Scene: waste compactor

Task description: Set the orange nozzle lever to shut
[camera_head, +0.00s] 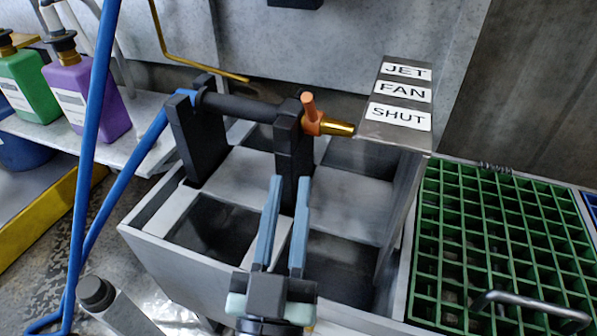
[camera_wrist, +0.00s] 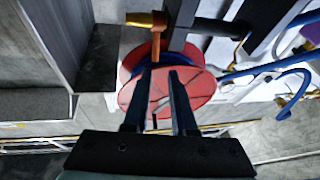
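The orange nozzle lever (camera_head: 308,105) stands up from an orange collar (camera_head: 323,124) behind a brass nozzle tip (camera_head: 343,129). A dark sign plate (camera_head: 369,128) to the right carries the labels JET (camera_head: 407,71), FAN (camera_head: 403,92) and SHUT (camera_head: 400,117), with SHUT nearest me. My gripper (camera_head: 288,180) is open and empty, below the lever in the head view. In the wrist view the lever (camera_wrist: 156,47) extends toward the space between my fingertips (camera_wrist: 161,73), apparently just beyond them. I see no contact.
Black brackets (camera_head: 196,138) hold the dark nozzle barrel (camera_head: 240,107) over a grey divided bin (camera_head: 160,240). A blue hose (camera_head: 95,130) runs at left. Bottles (camera_head: 88,90) stand on a shelf. A green grate (camera_head: 500,250) lies right. A red reel (camera_wrist: 200,85) shows in the wrist view.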

